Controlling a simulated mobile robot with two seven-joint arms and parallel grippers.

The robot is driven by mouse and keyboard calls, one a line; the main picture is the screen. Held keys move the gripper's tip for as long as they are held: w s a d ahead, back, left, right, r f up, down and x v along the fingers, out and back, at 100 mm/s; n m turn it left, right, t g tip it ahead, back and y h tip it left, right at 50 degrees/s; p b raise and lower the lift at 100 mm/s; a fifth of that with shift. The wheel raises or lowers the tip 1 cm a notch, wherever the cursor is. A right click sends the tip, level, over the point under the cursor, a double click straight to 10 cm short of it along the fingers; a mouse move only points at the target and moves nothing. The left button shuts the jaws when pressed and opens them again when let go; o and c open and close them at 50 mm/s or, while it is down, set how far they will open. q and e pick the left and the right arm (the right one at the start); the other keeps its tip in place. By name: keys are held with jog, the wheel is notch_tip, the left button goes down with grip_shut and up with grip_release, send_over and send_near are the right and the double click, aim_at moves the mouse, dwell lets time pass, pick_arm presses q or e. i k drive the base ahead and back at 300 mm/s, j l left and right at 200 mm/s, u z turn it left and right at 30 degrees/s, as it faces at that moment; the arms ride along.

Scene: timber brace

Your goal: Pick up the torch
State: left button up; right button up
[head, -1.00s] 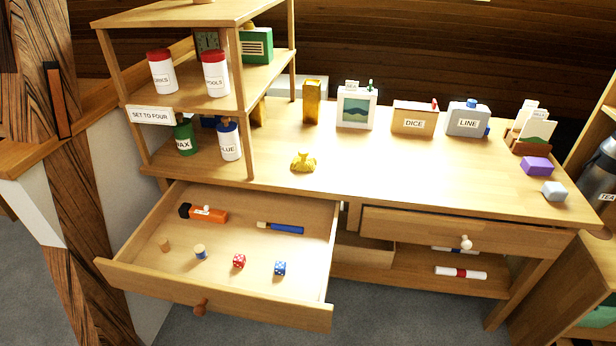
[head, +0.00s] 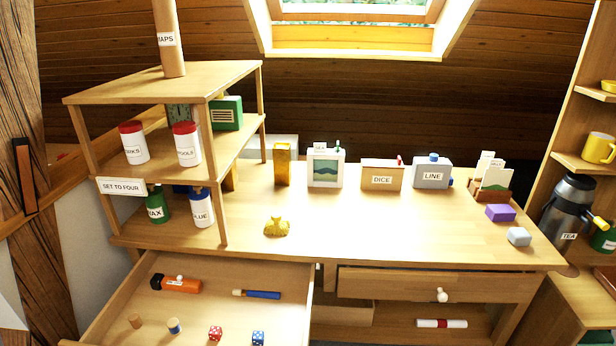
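The torch (head: 181,285) looks like the orange cylinder with a black end and a small white switch on top. It lies on its side at the back left of the open drawer (head: 291,327). Nothing covers it. Neither of my grippers shows in the head view.
A shelf unit (head: 165,85) with jars stands behind the drawer's left side. The desk top (head: 370,225) is mostly clear in the middle.

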aim_at(159, 282)
jog(key=u, duration=1.15)
jog(key=z, duration=0.45)
jog(key=j+z, duration=0.15)
jog(key=z, duration=0.3)
jog(key=j+z, duration=0.1)
jog(key=z, duration=0.35)
jog(key=j+z, duration=0.4)
jog(key=k+j+z, duration=0.15)
jog(key=j+z, duration=0.3)
jog(key=j, duration=0.15)
